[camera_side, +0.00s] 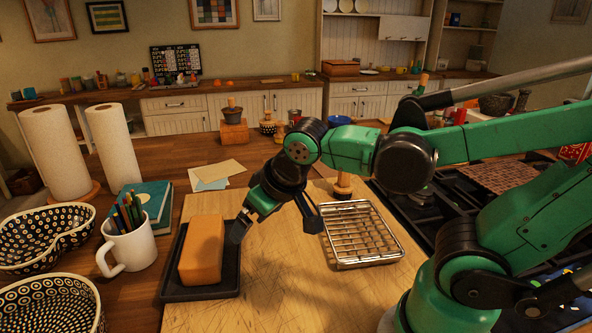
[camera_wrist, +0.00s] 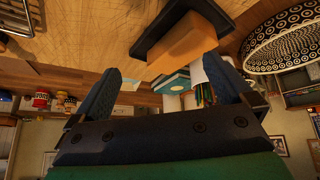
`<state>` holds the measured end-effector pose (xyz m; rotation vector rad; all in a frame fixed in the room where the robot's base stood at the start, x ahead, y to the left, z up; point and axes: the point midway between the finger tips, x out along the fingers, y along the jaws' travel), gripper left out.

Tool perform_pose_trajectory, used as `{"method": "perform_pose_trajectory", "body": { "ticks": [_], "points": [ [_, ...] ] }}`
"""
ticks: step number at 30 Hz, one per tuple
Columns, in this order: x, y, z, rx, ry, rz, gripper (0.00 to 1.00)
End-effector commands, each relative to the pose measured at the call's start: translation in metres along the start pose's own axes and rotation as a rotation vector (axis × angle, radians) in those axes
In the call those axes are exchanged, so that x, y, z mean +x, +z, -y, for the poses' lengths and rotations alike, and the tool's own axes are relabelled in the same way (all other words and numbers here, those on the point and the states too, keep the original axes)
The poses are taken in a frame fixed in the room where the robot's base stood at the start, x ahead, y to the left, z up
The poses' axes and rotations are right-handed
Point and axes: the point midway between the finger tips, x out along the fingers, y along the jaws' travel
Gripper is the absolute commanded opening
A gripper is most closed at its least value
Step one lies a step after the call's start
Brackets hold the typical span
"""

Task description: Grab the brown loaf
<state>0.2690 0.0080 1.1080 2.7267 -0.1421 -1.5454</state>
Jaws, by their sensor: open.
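The brown loaf (camera_side: 202,249) is a plain orange-brown block. It lies in a shallow black tray (camera_side: 170,285) at the left end of the wooden board. My gripper (camera_side: 276,229) is open, to the right of the loaf, with one fingertip close to the tray's right side. I cannot tell whether that finger touches the tray or loaf. In the wrist view the loaf (camera_wrist: 183,48) shows beyond and above the two spread fingers (camera_wrist: 168,90), on the dark tray (camera_wrist: 160,27). Nothing is between the fingers.
A wire rack (camera_side: 362,234) lies on the board (camera_side: 300,290) to the right. A white mug with pencils (camera_side: 130,248), teal books (camera_side: 152,200) and patterned bowls (camera_side: 50,305) stand left of the tray. Paper-towel rolls (camera_side: 115,148) stand behind. The board's front middle is clear.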

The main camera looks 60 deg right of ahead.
Motion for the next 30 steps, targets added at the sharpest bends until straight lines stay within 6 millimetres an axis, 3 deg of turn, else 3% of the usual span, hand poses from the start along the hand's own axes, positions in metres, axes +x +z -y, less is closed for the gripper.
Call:
{"method": "perform_pose_trajectory", "body": {
  "ticks": [8, 14, 21, 26, 30],
  "points": [
    [0.033, -0.023, 0.037, 0.13, 0.293, 0.001, 1.0],
    [0.054, -0.027, 0.076, 0.292, 0.487, -0.197, 1.0],
    [0.063, -0.014, 0.113, 0.485, 0.568, -0.49, 1.0],
    [0.065, -0.008, 0.12, 0.546, 0.571, -0.578, 1.0],
    [0.079, -0.014, 0.107, 0.558, 0.574, -0.588, 1.0]
  ]
}}
